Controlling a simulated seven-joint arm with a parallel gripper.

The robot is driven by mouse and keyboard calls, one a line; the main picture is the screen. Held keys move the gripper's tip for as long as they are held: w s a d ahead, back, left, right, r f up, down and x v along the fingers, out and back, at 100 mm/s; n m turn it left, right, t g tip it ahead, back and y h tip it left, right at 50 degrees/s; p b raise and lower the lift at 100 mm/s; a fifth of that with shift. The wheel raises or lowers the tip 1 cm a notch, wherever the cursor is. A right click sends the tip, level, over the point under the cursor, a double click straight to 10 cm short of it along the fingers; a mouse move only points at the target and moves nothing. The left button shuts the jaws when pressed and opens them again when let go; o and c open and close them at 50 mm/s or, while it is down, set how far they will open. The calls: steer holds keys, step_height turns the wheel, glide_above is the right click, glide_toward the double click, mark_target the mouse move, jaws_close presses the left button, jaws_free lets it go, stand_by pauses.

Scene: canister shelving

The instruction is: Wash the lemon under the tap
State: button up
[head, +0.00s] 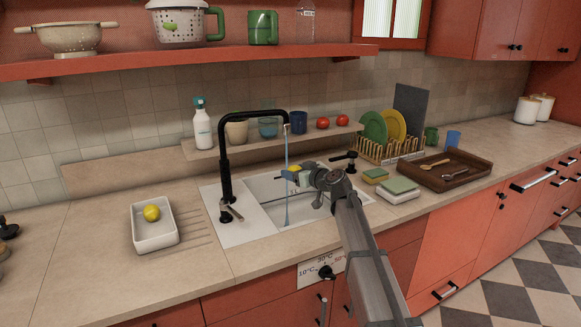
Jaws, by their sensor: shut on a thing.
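My gripper (289,175) reaches over the sink (262,190) from the right, at the water stream. It is shut on a yellow lemon (294,168), mostly hidden by the gripper. The black tap (225,160) arches over the sink, and a thin bluish stream (286,205) runs from its spout down into the basin. The stream passes right at the gripper's tip; I cannot tell whether it strikes the lemon. Another yellow lemon (152,212) lies in a white tray (154,238) on the counter left of the sink.
Behind the sink, a low ledge (200,152) holds a spray bottle (202,128), cups and two tomatoes. The counter left of the white tray is mostly clear.

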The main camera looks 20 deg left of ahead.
steer(key=shift+s+d+r, duration=0.4)
steer(key=shift+s+r, duration=0.3)
steer(key=shift+s, duration=0.05)
steer(key=shift+s+d+r, duration=0.4)
steer(key=shift+s+r, duration=0.25)
steer(key=shift+s, duration=0.05)
